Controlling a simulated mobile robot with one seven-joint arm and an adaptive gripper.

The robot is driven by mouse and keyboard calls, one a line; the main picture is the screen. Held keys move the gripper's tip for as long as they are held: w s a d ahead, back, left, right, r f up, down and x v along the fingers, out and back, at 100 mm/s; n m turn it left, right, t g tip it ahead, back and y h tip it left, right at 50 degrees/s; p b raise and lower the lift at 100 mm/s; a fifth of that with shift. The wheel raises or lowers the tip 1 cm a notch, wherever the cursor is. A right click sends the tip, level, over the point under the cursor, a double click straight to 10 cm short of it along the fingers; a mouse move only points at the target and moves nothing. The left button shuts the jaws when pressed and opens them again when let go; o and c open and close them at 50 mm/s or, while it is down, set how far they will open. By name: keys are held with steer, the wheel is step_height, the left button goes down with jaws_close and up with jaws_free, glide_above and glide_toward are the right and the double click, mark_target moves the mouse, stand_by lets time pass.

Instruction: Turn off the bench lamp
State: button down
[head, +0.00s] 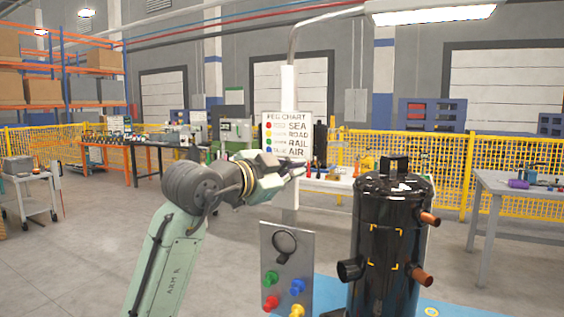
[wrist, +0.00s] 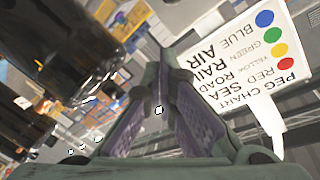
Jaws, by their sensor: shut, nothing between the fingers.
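A lit lamp (head: 432,12) hangs at the top of the head view on a bent grey arm (head: 312,25) that rises from a white post (head: 289,95). Its panel glows white. No lamp switch can be made out. My gripper (head: 298,169) is in front of the post, just below the peg chart (head: 287,135); how far it is from them is hard to tell. In the wrist view my gripper (wrist: 163,58) has its fingers together with nothing between them. The peg chart (wrist: 240,60) shows upside down right of the fingers.
A black compressor tank (head: 392,240) with copper stubs stands at right front, beside a grey panel (head: 287,262) with coloured pegs and a black ring. A white table (head: 335,182) is behind. Another table (head: 520,187) stands right. Yellow fencing (head: 480,165) runs along the back.

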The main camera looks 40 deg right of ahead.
steer(key=shift+w+a+f, duration=0.9)
steer(key=shift+w+f, duration=0.1)
steer(key=shift+f, duration=0.05)
steer(key=shift+f, duration=0.1)
steer(key=shift+a+f+h+b, duration=0.1)
steer(key=shift+f+h+b, duration=0.05)
steer(key=shift+h+b, duration=0.3)
